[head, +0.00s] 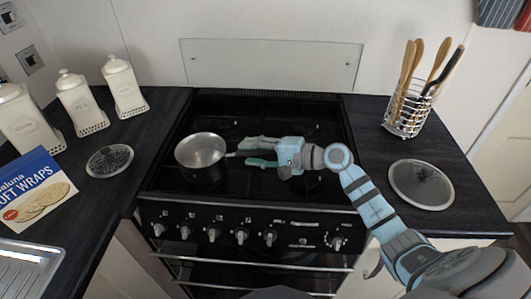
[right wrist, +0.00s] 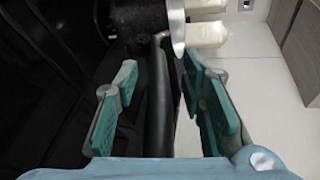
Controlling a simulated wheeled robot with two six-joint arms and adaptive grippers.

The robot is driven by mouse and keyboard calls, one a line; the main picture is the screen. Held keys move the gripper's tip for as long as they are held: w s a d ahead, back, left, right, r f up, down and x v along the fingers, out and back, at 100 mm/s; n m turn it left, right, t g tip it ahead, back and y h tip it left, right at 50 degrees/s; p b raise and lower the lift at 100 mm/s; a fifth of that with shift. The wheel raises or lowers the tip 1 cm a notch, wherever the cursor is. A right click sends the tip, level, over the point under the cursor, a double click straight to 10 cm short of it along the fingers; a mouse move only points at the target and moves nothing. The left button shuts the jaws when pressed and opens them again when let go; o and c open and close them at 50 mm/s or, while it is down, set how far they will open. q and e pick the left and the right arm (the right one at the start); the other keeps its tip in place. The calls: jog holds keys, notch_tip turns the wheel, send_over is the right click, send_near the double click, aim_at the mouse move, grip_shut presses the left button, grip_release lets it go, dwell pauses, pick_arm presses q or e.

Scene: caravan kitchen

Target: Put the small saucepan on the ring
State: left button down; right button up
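The small saucepan (head: 201,150), steel inside and dark outside, is upright over the front left of the black hob (head: 225,188). A ring directly beneath it is hidden by the pan. Its handle points right, towards my right gripper (head: 247,152). In the right wrist view the black handle (right wrist: 159,110) runs lengthwise between the two teal fingers of that gripper (right wrist: 158,72). The fingers are apart, with a visible gap on each side of the handle. Dark back rings (head: 228,125) show faintly behind the pan. My left gripper is not in view.
A glass lid (head: 110,160), white canisters (head: 80,102) and a wraps box (head: 36,190) are on the left worktop. Another glass lid (head: 421,184) and a utensil rack (head: 405,120) stand on the right. A glass splashback (head: 270,65) rises behind the hob.

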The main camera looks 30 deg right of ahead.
jog(key=v, duration=1.1)
jog(key=shift+s+d, duration=0.25)
jog(key=shift+s, duration=0.05)
jog(key=shift+r, duration=0.1)
